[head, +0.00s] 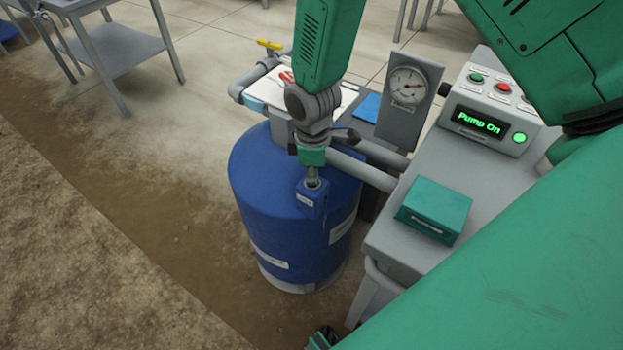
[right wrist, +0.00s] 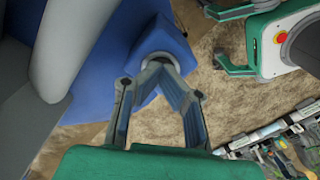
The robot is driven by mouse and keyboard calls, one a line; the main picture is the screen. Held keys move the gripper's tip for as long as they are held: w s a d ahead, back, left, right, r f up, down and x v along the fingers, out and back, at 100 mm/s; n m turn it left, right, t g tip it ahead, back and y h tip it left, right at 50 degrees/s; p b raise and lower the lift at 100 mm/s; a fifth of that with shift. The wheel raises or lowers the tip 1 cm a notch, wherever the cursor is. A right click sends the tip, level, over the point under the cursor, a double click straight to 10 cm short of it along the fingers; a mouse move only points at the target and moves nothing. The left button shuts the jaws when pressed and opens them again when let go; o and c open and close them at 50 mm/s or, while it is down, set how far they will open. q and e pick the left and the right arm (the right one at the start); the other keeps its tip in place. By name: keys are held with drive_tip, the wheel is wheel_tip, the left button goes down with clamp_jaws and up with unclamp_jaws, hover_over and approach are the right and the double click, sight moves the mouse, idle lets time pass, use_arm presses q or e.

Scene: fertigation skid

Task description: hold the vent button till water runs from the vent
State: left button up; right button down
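The blue tank (head: 265,180) stands on the floor at the middle of the head view. A small blue box (head: 308,200) sits on its side and carries the vent button. The right wrist view shows this box (right wrist: 160,40) with the round grey button (right wrist: 158,58) on its face. My right gripper (head: 312,182) is over the box; in the right wrist view its fingertips (right wrist: 158,68) meet at the button, seemingly touching it, and partly hide it. I see no running water; the vent outlet cannot be made out. My left gripper (right wrist: 232,38) is open and empty.
A panel reads "Pump On" (head: 480,123) beside a lit green lamp (head: 519,137). A teal box (head: 433,211) sits on the grey bench (head: 480,180). Pipes run behind the gripper. Floor left of the tank is clear.

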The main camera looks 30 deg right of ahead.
drive_tip(key=shift+r+p, duration=3.3)
drive_tip(key=shift+r, duration=0.15)
drive_tip(key=shift+f, duration=0.1)
